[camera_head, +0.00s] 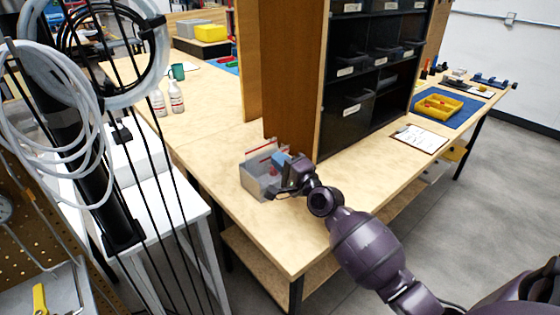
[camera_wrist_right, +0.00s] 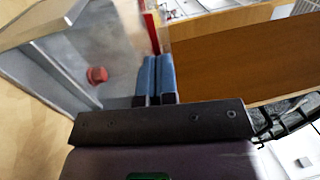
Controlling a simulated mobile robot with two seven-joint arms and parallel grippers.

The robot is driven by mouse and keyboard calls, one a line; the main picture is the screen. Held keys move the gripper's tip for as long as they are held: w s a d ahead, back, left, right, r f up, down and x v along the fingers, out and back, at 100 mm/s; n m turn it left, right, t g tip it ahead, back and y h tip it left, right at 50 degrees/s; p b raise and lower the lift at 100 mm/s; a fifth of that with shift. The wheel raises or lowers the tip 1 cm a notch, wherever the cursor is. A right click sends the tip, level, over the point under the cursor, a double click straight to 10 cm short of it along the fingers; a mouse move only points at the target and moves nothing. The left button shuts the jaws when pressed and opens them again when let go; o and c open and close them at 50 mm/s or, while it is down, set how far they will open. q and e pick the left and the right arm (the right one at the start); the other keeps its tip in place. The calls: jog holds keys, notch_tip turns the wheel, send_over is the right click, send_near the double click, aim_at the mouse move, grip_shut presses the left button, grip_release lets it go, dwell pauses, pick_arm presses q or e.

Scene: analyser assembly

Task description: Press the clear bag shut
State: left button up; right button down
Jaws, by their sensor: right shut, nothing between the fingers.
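A grey open bin (camera_head: 252,183) stands on the wooden bench beside the tall brown panel. What looks like the clear bag (camera_head: 262,150) stands at the bin's back, with a red strip along its top edge. In the right wrist view a red strip (camera_wrist_right: 151,30) shows just beyond my fingertips, and a small round red piece (camera_wrist_right: 97,75) lies inside the grey bin (camera_wrist_right: 45,65). My right gripper (camera_head: 279,160) is at the bin's right side; its blue fingers (camera_wrist_right: 157,58) are together and empty. I cannot tell whether they touch the bag. My left gripper is out of view.
A black shelf unit with bins (camera_head: 345,118) and its brown side panel (camera_head: 291,105) rise close behind my right gripper. Bottles (camera_head: 176,98) stand farther left. A clipboard (camera_head: 419,139) and a yellow tray (camera_head: 438,106) lie at right. The bench's front is clear.

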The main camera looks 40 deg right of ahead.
aim_at(266, 149)
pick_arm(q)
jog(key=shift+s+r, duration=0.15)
pick_arm(e)
jog(key=shift+r, duration=0.1)
jog(key=w+p, duration=0.1)
jog(key=p, duration=0.1)
jog(key=w+r+g+p, duration=0.1)
jog(key=p, duration=0.1)
jog(key=shift+w+a, duration=0.1)
jog(key=shift+w, duration=0.25)
jog(key=w, duration=0.2)
jog(key=shift+w+a+f+g, duration=0.15)
jog(key=shift+w+f+g, duration=0.05)
jog(key=shift+w+g, duration=0.15)
jog(key=shift+w, duration=0.1)
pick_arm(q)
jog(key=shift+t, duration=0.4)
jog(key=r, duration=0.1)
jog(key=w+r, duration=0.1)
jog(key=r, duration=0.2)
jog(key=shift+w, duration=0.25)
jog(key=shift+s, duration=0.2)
